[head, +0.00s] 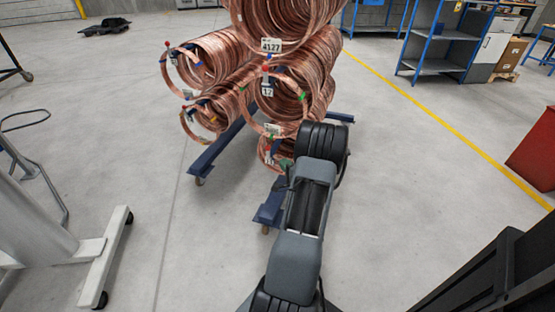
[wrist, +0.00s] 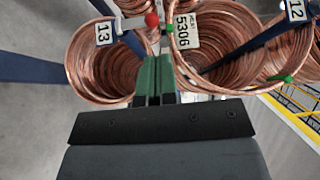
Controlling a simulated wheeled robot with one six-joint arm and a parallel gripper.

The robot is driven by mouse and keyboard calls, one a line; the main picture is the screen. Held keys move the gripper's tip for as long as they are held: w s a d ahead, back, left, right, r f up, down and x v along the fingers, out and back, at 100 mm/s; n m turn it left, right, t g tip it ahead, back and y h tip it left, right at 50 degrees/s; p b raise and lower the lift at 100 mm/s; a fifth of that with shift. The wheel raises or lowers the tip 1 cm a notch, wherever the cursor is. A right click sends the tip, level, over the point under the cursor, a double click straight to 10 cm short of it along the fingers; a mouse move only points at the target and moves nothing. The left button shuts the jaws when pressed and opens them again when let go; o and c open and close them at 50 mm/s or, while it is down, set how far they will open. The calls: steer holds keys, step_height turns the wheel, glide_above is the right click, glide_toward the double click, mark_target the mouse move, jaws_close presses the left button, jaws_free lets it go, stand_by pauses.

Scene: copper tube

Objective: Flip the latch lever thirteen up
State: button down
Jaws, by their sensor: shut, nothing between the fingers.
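In the wrist view a white label reading 13 (wrist: 105,32) is at the upper left, beside a copper coil. A short pale lever (wrist: 133,23) reaches right from it and ends in a red ball knob (wrist: 152,20). My gripper (wrist: 153,75) is shut and empty. Its green fingertips point up the picture, just below the red knob; I cannot tell whether they touch anything. In the head view my gripper (head: 286,163) is low at the front of the coil rack, mostly hidden by my arm. Label 13 is not readable there.
Copper coils (head: 287,100) fill a blue wheeled rack (head: 217,150). In the wrist view, coils lie left and right of my fingers, with a tag reading 5306 (wrist: 187,30) and a label 12 (wrist: 297,10) to the right.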

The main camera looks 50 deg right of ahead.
steer(key=shift+s+a+r+p, duration=0.2)
steer(key=shift+s+a, duration=0.1)
steer(key=shift+s, duration=0.6)
steer(key=shift+s+a+r+p, duration=0.1)
steer(key=shift+s+a+r, duration=0.15)
steer(key=shift+s, duration=0.6)
steer(key=shift+s+a+r+p, duration=0.15)
steer(key=shift+s+a, duration=0.2)
steer(key=shift+s, duration=0.55)
steer(key=w+a+r+n+g+y+p, duration=0.25)
steer(key=a+r+n+y+p, duration=0.2)
steer(key=a+r, duration=0.3)
steer(key=w+a+r+n+g+y+p, duration=0.2)
steer(key=w+a+r+n+y+p, duration=0.25)
steer(key=a, duration=0.45)
steer(key=w+a+r+n+g+y+p, duration=0.2)
steer(key=a+r+g+y+p, duration=0.1)
steer(key=a+r+y, duration=0.45)
steer(key=s+a+r+n+g+h+p, duration=0.2)
steer(key=s+a+r+n+g+p, duration=0.1)
steer(key=a+r+g+p, duration=0.25)
steer(key=s+a+r+n+g+h+p, duration=0.2)
steer(key=s+a+r+n+p, duration=0.15)
steer(key=a+r, duration=0.35)
steer(key=s+a+r+n+h+p, duration=0.3)
steer(key=r+h+p, duration=0.4)
steer(key=r, duration=0.3)
steer(key=shift+s+t+p, duration=0.4)
steer(key=shift+s+p, duration=0.2)
